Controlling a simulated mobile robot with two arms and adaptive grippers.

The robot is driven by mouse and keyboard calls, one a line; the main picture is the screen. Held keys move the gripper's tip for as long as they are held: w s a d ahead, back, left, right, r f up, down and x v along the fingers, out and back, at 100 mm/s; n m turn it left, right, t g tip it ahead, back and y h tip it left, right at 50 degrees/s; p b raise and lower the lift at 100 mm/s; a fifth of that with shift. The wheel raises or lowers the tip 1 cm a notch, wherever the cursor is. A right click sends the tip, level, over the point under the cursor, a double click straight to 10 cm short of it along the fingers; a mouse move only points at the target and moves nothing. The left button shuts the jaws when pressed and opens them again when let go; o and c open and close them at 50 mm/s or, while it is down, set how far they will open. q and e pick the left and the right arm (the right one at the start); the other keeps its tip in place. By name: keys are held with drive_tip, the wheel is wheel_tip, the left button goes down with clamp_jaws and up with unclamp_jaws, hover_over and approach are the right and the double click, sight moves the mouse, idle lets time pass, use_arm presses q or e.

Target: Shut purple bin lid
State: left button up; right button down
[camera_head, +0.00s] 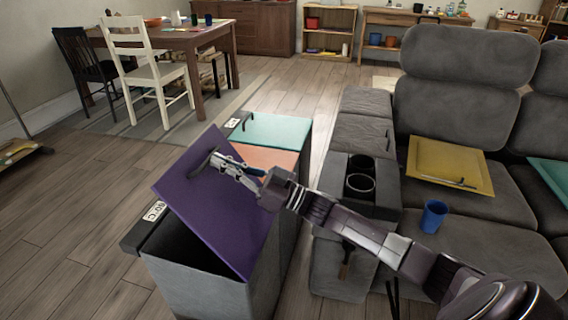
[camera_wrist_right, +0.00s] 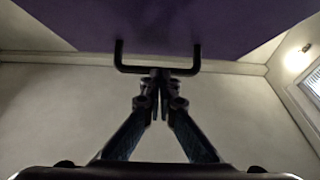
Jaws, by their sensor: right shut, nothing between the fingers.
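The purple bin lid (camera_head: 218,200) is tilted up, partly open, over its grey bin (camera_head: 205,290); the dark inside of the bin shows below the lid. A dark handle (camera_head: 203,161) sits on the lid's top face. My right gripper (camera_head: 218,162) is at the lid's upper part, by the handle. In the right wrist view the purple lid (camera_wrist_right: 190,25) fills the top, and its black handle (camera_wrist_right: 157,70) lies just at the tips of my right gripper (camera_wrist_right: 160,75). The fingers are shut with nothing between them. Whether they touch the handle is unclear. My left gripper is out of view.
An orange lid (camera_head: 268,160) and a teal lid (camera_head: 272,131) lie flat behind the purple one. A grey sofa (camera_head: 465,80) with a console (camera_head: 345,215), a blue cup (camera_head: 433,216) and a yellow tray-like panel (camera_head: 450,167) stands right. Wooden floor (camera_head: 60,230) is clear at left.

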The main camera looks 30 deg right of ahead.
sight(193, 158)
drive_tip(key=w+a, duration=0.1)
drive_tip(key=w+a+f+g+h+p, duration=0.1)
drive_tip(key=shift+w, duration=0.3)
drive_tip(key=shift+w+a+f+p, duration=0.35)
drive_tip(key=shift+w+a+f, duration=0.75)
drive_tip(key=shift+w, duration=0.1)
use_arm(q)
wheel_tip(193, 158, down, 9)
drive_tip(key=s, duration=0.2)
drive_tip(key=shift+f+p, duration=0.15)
drive_tip(key=shift+p, duration=0.15)
use_arm(e)
drive_tip(key=w+a+f+g+h, duration=0.1)
drive_tip(key=w+a+f+g, duration=0.1)
drive_tip(key=f, duration=0.5)
drive_tip(key=w+a+f+g+h, duration=0.1)
drive_tip(key=w+a+f, duration=0.3)
drive_tip(key=f, duration=0.4)
drive_tip(key=shift+w+a+g+h, duration=0.4)
drive_tip(key=shift+w+h, duration=0.2)
drive_tip(key=shift+w, duration=0.3)
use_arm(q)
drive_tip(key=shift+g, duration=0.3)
use_arm(e)
drive_tip(key=shift+f, duration=0.1)
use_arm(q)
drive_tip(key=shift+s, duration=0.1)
use_arm(e)
drive_tip(key=shift+d, duration=0.1)
